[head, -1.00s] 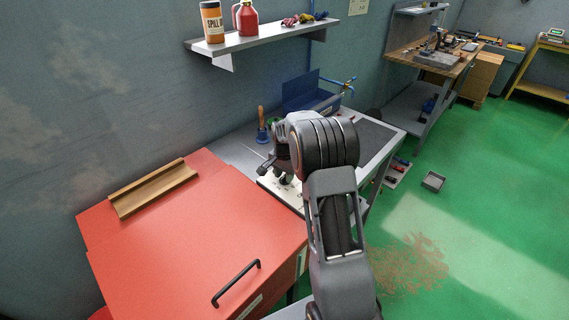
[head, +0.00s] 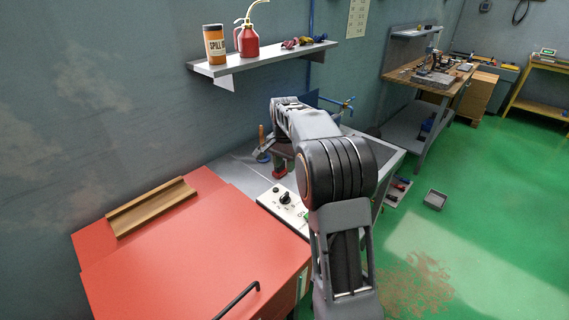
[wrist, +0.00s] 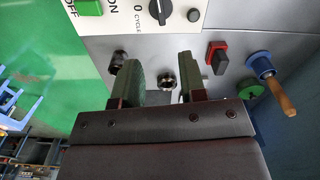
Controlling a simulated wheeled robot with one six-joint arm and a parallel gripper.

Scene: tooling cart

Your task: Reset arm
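My gripper shows in the wrist view (wrist: 164,78) with its two green-grey fingers apart and nothing held between them. A round silver fitting on the grey bench top appears in the gap, beyond the fingers. In the head view my arm rises from the bottom, bends, and reaches over the bench; the fingertips cannot be made out there. The white control panel (head: 284,199) with a black knob lies left of my arm. It also shows at the top of the wrist view (wrist: 133,14), apart from the fingers.
A red cabinet lid (head: 195,255) with a wooden channel piece (head: 150,207) fills the lower left. A wall shelf (head: 262,58) holds an orange canister and a red oil can. A blue wooden-handled tool (wrist: 263,66) stands on the bench.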

